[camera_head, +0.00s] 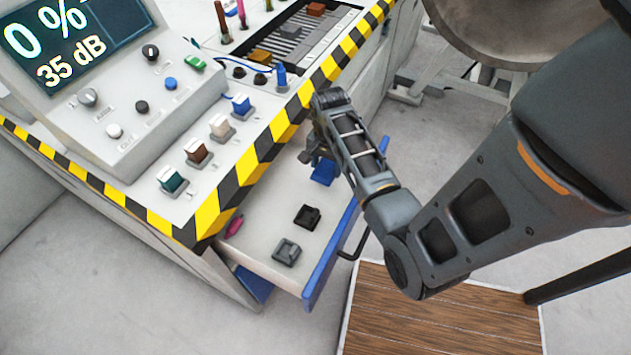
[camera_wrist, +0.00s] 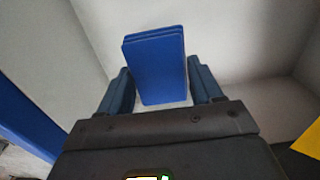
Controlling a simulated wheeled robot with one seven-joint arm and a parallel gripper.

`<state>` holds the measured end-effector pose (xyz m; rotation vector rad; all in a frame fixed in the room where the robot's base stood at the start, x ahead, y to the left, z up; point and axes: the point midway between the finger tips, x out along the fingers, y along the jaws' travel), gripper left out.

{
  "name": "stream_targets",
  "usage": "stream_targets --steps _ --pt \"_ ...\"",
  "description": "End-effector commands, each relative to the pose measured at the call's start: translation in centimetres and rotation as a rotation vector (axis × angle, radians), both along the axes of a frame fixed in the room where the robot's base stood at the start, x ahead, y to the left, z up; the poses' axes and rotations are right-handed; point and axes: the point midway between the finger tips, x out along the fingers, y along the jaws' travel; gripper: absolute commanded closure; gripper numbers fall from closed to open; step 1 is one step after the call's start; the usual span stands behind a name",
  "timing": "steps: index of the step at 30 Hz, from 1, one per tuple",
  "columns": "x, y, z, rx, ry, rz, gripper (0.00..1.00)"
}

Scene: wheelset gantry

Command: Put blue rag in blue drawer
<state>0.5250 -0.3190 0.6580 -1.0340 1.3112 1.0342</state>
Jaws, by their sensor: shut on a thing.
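The blue drawer (camera_head: 318,272) is pulled out from the console; its front panel is blue and its inside is pale. My gripper (camera_head: 316,157) is over the drawer's far part, pointing down into it. In the wrist view my gripper (camera_wrist: 163,92) is shut on the blue rag (camera_wrist: 155,62), a folded blue block held between the two fingers. The rag also shows in the head view (camera_head: 323,173), just below my fingers and partly hidden by them. I cannot tell whether it touches the drawer floor.
A black block (camera_head: 307,216), a grey block (camera_head: 286,252) and a pink item (camera_head: 235,225) lie in the drawer. The striped console edge (camera_head: 258,160) overhangs its left side. A black handle (camera_head: 355,243) sticks out from the front. A wooden platform (camera_head: 440,325) lies below.

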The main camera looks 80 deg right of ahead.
Motion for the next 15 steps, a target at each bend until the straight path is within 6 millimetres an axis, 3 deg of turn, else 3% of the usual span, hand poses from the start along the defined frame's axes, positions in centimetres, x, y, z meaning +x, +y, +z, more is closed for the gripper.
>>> stream_targets --steps 15 --pt "0.0 0.0 -5.5 0.0 0.0 -0.001 0.64"
